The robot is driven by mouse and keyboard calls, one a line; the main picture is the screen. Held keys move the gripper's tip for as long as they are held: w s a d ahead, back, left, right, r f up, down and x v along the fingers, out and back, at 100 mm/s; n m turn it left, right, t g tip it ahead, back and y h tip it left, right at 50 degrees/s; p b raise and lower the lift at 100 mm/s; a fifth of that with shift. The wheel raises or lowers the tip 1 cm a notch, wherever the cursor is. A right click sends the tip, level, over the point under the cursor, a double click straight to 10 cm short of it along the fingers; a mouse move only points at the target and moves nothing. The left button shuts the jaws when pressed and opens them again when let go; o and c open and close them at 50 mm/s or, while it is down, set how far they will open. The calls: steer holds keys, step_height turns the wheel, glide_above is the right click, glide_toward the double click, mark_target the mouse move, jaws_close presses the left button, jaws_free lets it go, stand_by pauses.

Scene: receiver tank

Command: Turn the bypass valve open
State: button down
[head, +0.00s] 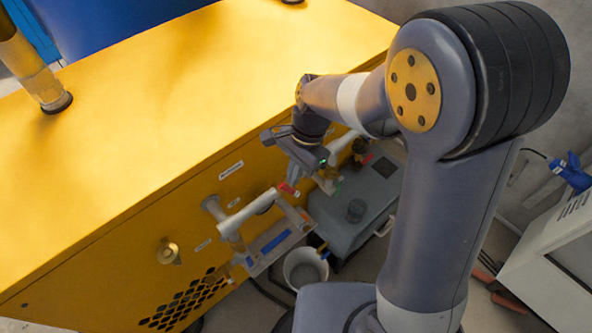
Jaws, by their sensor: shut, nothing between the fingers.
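The yellow tank housing (190,110) fills the left and middle, with pipework on its front side. My gripper (327,184) points down beside that front, close to the pipework, with its fingers small and partly hidden; it is shut and empty. A small red handle (287,188) shows just left of my gripper, above a pale pipe (248,213). A blue strip (275,240) lies lower on a grey bracket. I cannot tell which fitting is the bypass valve or how its handle is turned, as labels are unreadable. Contact between my gripper and any valve cannot be made out.
A brass fitting (168,252) sticks out further left. A dark grey box (350,215) and a white bucket (305,268) stand on the floor below the pipework. A white cabinet (555,255) stands at right. The housing's top is mostly clear.

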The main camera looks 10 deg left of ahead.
steer(key=shift+s+a, duration=0.15)
steer(key=shift+s, duration=0.05)
steer(key=shift+s+a+f+t+h, duration=0.15)
steer(key=shift+s+a+t+h, duration=0.35)
steer(key=shift+t+h, duration=0.25)
steer(key=s+a+f+t+h+b, duration=0.4)
steer(key=s+f+t+h+b, duration=0.1)
steer(key=b, duration=0.9)
steer(key=shift+f+t+h, duration=0.35)
steer(key=shift+f+t, duration=0.1)
steer(key=shift+t, duration=0.6)
steer(key=shift+b, duration=0.55)
steer(key=shift+w+d+f, duration=0.1)
steer(key=shift+f, duration=0.05)
